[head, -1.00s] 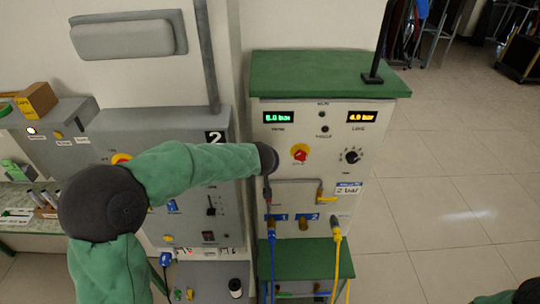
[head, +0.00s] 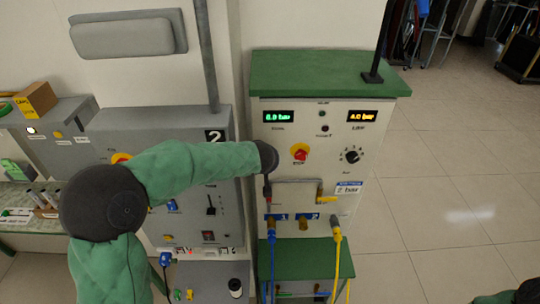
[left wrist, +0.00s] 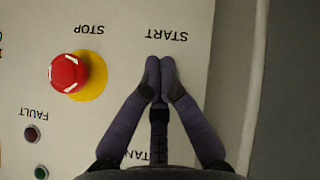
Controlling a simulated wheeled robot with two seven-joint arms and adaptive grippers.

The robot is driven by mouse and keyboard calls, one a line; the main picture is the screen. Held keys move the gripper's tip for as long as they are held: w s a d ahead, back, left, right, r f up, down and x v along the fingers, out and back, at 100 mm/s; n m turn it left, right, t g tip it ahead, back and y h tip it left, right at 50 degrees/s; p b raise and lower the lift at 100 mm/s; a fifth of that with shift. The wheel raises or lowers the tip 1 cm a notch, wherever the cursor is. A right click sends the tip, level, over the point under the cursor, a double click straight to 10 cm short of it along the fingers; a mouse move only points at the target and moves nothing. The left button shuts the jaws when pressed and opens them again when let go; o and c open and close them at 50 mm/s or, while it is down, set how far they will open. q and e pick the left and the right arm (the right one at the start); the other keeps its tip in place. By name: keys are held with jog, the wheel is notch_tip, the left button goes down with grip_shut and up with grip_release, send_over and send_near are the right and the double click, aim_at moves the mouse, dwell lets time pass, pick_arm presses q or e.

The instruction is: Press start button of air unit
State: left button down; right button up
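The air unit (head: 325,75) is a pale cabinet with a green top, a lit green display (head: 279,117) and a lit orange display (head: 357,117). In the head view my left arm reaches across to the left part of its front panel, with the left gripper (head: 267,188) pointing down along it. In the left wrist view the fingers of the left gripper (left wrist: 160,67) are shut together, just below the upside-down START label (left wrist: 167,35). No start button shows; the fingers cover that spot. Contact with the panel cannot be told. My right gripper is out of view.
A red stop button (left wrist: 66,73) on a yellow ring sits left of the fingers in the wrist view. A grey cabinet (head: 160,125) stands left.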

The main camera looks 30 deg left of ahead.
pick_arm(q)
jog(key=shift+w+a, duration=0.2)
jog(key=shift+w, duration=0.05)
jog(key=shift+w+a+b, duration=0.15)
jog(key=shift+w+b, duration=0.15)
jog(key=shift+b, duration=0.05)
dwell(0.9)
jog(key=shift+s, duration=0.1)
jog(key=shift+s+d+b, duration=0.4)
jog(key=shift+s+b, duration=0.15)
jog(key=shift+b, duration=0.25)
jog(key=s+d+b, duration=0.1)
jog(key=s+b, duration=0.1)
jog(key=s, duration=0.1)
jog(key=s+d+b, duration=0.1)
jog(key=b, duration=0.1)
jog(key=shift+s+d, duration=0.15)
jog(key=shift+d, duration=0.15)
